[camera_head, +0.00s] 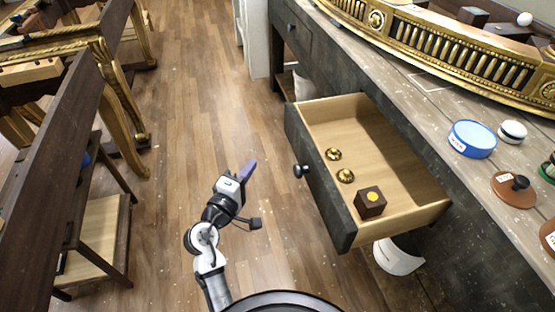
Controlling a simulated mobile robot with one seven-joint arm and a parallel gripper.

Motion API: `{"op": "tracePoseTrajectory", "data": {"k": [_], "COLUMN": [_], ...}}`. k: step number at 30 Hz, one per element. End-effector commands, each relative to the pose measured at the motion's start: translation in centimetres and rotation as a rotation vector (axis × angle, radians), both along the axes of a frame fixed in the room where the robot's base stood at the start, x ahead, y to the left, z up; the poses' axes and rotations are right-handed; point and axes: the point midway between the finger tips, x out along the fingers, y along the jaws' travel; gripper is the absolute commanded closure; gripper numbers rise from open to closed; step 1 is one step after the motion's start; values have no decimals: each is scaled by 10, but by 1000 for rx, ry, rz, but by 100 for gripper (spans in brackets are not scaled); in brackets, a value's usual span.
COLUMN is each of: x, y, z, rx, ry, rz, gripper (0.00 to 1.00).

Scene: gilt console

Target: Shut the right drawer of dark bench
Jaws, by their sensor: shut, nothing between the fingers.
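The dark bench (478,240) runs along the right side. Its right drawer (320,188) is pulled well out, with a dark front, a pale wooden inside and a dark round knob (300,171) on the front. Two small brass pieces (345,176) and a dark brown block with a yellow dot (370,202) lie in the drawer. Another drawer (291,29) farther along the bench is shut. My gripper (249,168) is shut and empty, with purple fingers, over the floor left of the drawer front. It is apart from the drawer and knob.
A gilt console piece (450,45), a blue round tin (472,139) and other small items stand on the bench top. A white bucket (399,255) stands under the drawer. Dark wooden furniture (50,150) lines the left side. The floor between (205,80) is clear.

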Motion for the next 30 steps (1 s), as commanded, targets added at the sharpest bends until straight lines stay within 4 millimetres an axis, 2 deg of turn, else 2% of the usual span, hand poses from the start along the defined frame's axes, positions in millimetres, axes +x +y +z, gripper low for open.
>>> {"op": "tracePoseTrajectory", "data": {"k": [1, 3, 8, 21, 24, 30], "x": [-4, -6, 6, 85, 88, 93], "y": [-10, -17, -26, -68, -84, -99], "z": [-9, -14, -13, -11, -12, -14], "rx": [-28, -51, -61, -58, -56, -55], "ry": [25, 43, 46, 43, 45, 45], "rz": [-42, -74, -84, -82, -82, -79], "gripper": [100, 100, 100, 100, 100, 100]}}
